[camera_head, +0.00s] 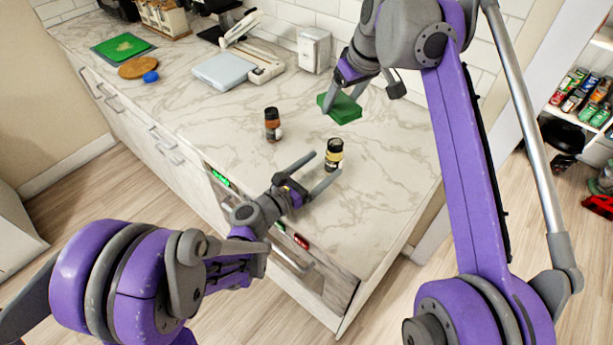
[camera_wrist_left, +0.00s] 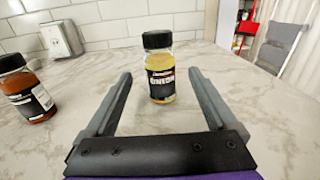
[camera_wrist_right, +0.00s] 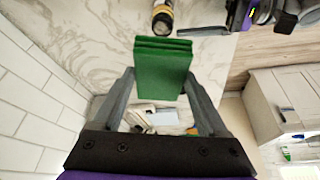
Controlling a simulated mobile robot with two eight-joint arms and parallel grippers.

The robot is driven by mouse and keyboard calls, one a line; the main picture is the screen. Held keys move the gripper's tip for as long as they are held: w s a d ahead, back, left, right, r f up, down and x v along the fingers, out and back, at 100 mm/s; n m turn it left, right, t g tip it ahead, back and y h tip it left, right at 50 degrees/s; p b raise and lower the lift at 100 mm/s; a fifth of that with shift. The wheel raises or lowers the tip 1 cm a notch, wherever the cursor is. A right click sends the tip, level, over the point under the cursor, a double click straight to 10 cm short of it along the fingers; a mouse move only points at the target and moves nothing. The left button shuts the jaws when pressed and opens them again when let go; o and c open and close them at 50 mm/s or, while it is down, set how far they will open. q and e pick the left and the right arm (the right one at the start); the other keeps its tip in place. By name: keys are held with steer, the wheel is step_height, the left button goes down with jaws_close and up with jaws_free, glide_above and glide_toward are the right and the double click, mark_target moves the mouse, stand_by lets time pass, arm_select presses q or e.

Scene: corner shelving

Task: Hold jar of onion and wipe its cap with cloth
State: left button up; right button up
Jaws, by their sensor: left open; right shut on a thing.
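The jar of onion (camera_head: 334,154) stands upright on the marble counter, with a black cap and a dark label. In the left wrist view the jar (camera_wrist_left: 159,68) stands between and just beyond my left fingertips. My left gripper (camera_head: 322,164) is open, low over the counter, its fingers pointing at the jar. My right gripper (camera_head: 342,100) is shut on the folded green cloth (camera_head: 345,109), held beyond the jar. In the right wrist view the cloth (camera_wrist_right: 163,68) sits between the fingers, and the jar (camera_wrist_right: 162,17) shows at the top edge.
A second jar with reddish-brown contents (camera_head: 272,125) stands left of the onion jar. A white scale (camera_head: 225,71), a white box (camera_head: 314,49), a round wooden board (camera_head: 138,67) and a blue lid (camera_head: 151,77) are farther back. The counter around the jar is mostly clear.

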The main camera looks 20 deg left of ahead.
mark_target(328, 160)
arm_select(q)
steer(key=x, duration=0.5)
steer(key=shift+w+d, duration=0.15)
steer(key=shift+w, duration=0.2)
steer(key=shift+c, duration=0.3)
jaws_close()
steer(key=shift+c, duration=0.6)
jaws_free()
jaws_close()
stand_by(0.6)
